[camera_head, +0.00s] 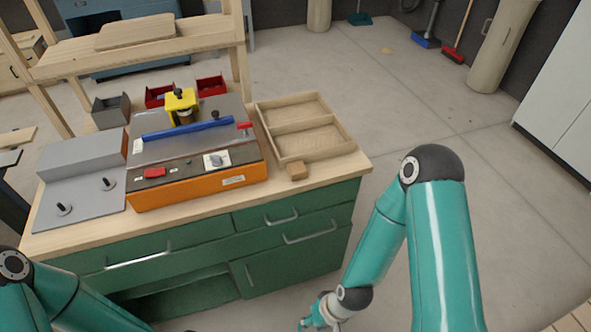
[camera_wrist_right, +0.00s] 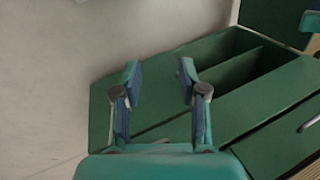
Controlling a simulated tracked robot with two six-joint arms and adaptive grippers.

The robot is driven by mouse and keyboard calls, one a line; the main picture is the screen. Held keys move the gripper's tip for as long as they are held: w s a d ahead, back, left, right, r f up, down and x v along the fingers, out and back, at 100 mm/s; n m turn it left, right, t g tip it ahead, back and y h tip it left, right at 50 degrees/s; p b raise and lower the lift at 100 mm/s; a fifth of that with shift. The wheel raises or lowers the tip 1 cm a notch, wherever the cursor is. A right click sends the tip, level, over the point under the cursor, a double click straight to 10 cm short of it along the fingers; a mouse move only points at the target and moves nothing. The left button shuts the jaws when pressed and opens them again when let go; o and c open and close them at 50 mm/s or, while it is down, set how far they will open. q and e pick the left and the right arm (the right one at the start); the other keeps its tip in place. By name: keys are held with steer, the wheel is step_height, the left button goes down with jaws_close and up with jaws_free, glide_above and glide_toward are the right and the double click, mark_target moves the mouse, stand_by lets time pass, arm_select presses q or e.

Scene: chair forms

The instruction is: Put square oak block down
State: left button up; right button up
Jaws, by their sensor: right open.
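The square oak block (camera_head: 296,170), a small brown wooden block, sits on the bench top (camera_head: 345,165) close to its front right edge, just in front of the wooden tray (camera_head: 342,138). My right gripper is low in front of the bench at the bottom of the head view, where its fingers are mostly cut off. In the right wrist view my right gripper (camera_wrist_right: 160,80) is open, with nothing between its fingers and green cabinet surfaces behind them. The block does not show in that view. My left arm enters at the bottom left; its gripper is out of frame.
An orange and grey machine (camera_head: 196,182) with a blue bar and yellow head stands left of the tray. A grey fixture with two knobs (camera_head: 80,200) is further left. Green cabinet drawers (camera_head: 180,240) lie under the top. The floor right of the bench is clear.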

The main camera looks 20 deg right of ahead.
arm_select(q)
steer(key=shift+o, duration=0.7)
steer(key=shift+f, duration=0.1)
arm_select(e)
steer(key=shift+o, duration=1.3)
steer(key=shift+w, duration=0.25)
steer(key=o, duration=0.4)
steer(key=w, duration=0.1)
steer(key=w+d+r+t+b, duration=0.1)
steer(key=w, duration=0.1)
steer(key=w+t, duration=0.1)
steer(key=shift+w+d+r+h+b, duration=0.2)
steer(key=shift+w+d+h+b, duration=0.1)
steer(key=shift+b, duration=0.1)
steer(key=n+t+h+b, duration=0.25)
steer(key=t+b, duration=0.45)
steer(key=t, duration=0.4)
glide_toward(298, 170)
steer(key=shift+h, duration=0.25)
steer(key=x, duration=0.5)
steer(key=shift+w+a+f, duration=0.15)
arm_select(q)
step_height(298, 170, down, 7)
steer(key=p, duration=0.1)
steer(key=shift+f, duration=0.2)
arm_select(e)
steer(key=shift+x, duration=2.9)
